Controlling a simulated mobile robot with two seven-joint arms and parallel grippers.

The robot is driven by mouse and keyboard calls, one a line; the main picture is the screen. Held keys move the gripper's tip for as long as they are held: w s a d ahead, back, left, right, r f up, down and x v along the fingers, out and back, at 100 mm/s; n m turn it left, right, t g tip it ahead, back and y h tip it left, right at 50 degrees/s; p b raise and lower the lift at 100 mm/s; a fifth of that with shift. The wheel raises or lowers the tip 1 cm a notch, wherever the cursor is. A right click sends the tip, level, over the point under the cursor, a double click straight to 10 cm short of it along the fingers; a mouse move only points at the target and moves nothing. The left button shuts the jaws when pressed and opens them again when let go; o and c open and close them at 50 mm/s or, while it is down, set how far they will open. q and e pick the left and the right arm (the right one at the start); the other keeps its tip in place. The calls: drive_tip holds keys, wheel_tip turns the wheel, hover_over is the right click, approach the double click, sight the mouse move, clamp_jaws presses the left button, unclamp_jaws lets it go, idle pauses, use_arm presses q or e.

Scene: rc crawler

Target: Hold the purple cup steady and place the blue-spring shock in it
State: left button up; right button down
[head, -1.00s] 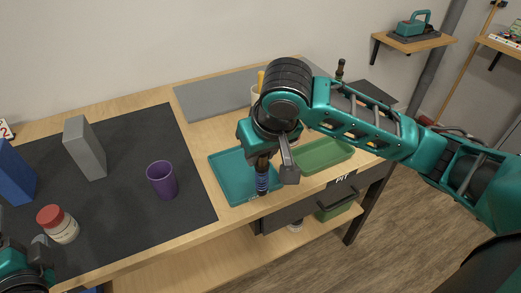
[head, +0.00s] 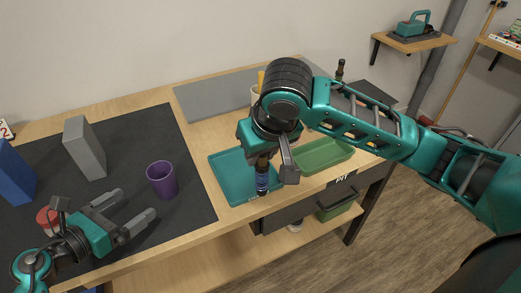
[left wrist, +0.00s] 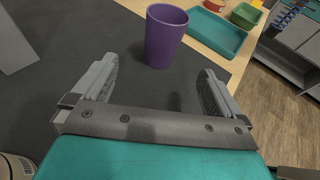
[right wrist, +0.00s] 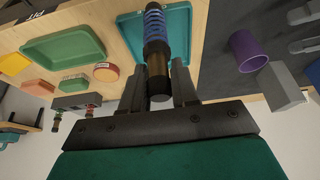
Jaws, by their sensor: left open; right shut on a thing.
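The purple cup (head: 162,180) stands upright and empty-looking on the dark mat. My left gripper (head: 138,207) is open just left of and in front of the cup, not touching it. In the left wrist view the cup (left wrist: 166,36) stands just beyond and between the open fingertips. My right gripper (head: 276,168) is shut on the blue-spring shock (head: 262,181), which hangs upright over the teal tray's front part. The right wrist view shows the shock's blue coil (right wrist: 155,30) and dark end between the fingers.
The teal tray (head: 222,169) and green tray (head: 325,158) lie right of the dark mat (head: 135,130). A grey block (head: 85,148) and blue block (head: 14,172) stand at left. A red-lidded jar (head: 46,218) is partly hidden behind my left gripper.

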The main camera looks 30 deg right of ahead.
sight(158, 192)
use_arm(q)
drive_tip(key=shift+w+d+f, duration=0.15)
drive_tip(key=shift+d+f, duration=0.2)
drive_tip(key=shift+d, duration=0.05)
use_arm(e)
drive_tip(key=shift+f, duration=0.2)
use_arm(q)
drive_tip(key=b+x, duration=0.4)
drive_tip(key=x, duration=0.4)
drive_tip(key=shift+a+f, duration=0.1)
drive_tip(key=shift+f, duration=0.05)
use_arm(e)
wheel_tip(158, 192, down, 4)
drive_tip(key=shift+r, duration=0.1)
use_arm(q)
drive_tip(key=shift+w+d+b, duration=0.3)
drive_tip(key=shift+d+b, duration=0.05)
drive_tip(key=shift+d, duration=0.2)
use_arm(e)
drive_tip(key=shift+f, duration=0.25)
use_arm(q)
drive_tip(key=c, duration=1.1)
